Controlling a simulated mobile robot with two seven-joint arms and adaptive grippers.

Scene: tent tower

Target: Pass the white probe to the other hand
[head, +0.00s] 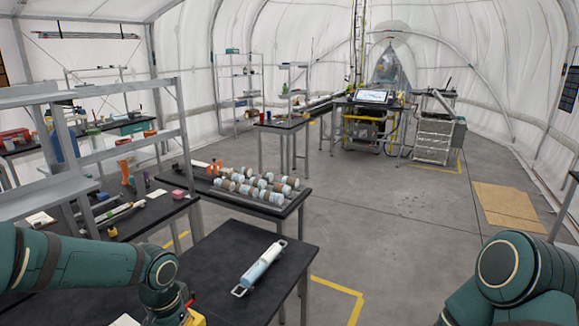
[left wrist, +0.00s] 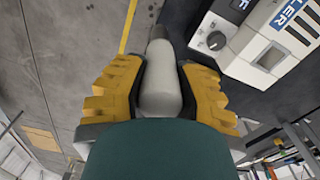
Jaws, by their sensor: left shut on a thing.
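The white probe (left wrist: 160,92) shows in the left wrist view as a pale rounded cylinder with a darker grey end. My left gripper (left wrist: 160,72) has its yellow fingers on either side of the probe and is shut on it. In the head view only a yellow bit of my left gripper (head: 194,318) shows at the bottom edge, and the probe is hidden there. My right arm is at the lower right of the head view; its gripper is out of view.
A black table (head: 222,258) carries a pale blue tube with end handles (head: 260,267). The left wrist view shows a white-and-grey device with a knob (left wrist: 216,40). Another table behind holds several cylinders (head: 262,190). Shelving (head: 130,150) stands left. Open floor (head: 400,250) lies right.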

